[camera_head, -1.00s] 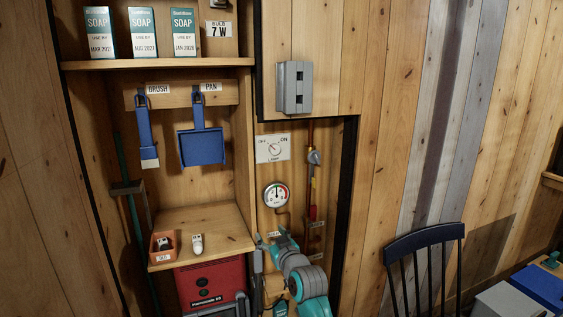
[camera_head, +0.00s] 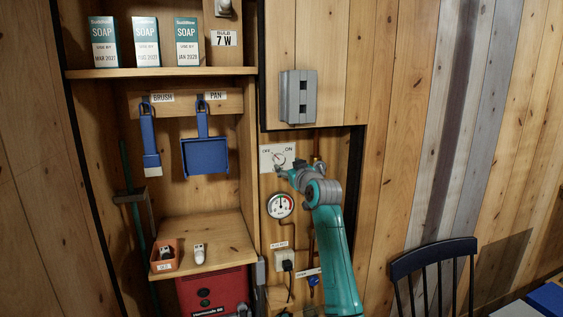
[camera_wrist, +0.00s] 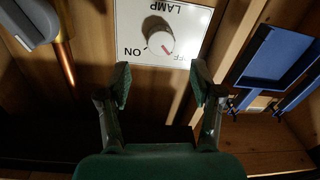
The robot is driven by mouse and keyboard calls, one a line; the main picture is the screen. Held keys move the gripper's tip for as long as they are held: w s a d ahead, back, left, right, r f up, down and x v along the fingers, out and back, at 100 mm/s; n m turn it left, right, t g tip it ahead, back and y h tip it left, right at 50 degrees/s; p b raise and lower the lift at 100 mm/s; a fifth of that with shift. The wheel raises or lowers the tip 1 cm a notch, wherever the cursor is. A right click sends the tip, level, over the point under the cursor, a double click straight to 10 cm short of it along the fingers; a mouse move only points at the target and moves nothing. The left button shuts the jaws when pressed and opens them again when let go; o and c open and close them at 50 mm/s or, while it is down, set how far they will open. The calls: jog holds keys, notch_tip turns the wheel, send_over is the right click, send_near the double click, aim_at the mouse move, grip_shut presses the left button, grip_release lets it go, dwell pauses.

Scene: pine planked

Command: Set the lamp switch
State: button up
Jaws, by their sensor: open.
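The lamp switch is a white plate (camera_head: 268,151) marked OFF and ON on the wood wall, with a round knob. In the wrist view the plate (camera_wrist: 190,22) is upside down, and the pale knob (camera_wrist: 157,36) has a red mark pointing toward the OFF side. My gripper (camera_wrist: 161,84) is open and empty, its two fingers spread just short of the plate, with the knob ahead between them. In the head view my gripper (camera_head: 286,172) is at the plate's lower edge and partly hides the knob.
A round gauge (camera_head: 281,206) is just below the switch and a grey box (camera_head: 297,97) above it. A blue pan (camera_head: 205,155) and a brush (camera_head: 150,150) hang to the left. A copper pipe (camera_wrist: 64,58) and a grey handle (camera_wrist: 30,20) are close beside the plate.

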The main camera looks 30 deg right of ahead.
aim_at(280, 159)
jog(key=shift+x, duration=3.5)
jog(key=c, duration=1.1)
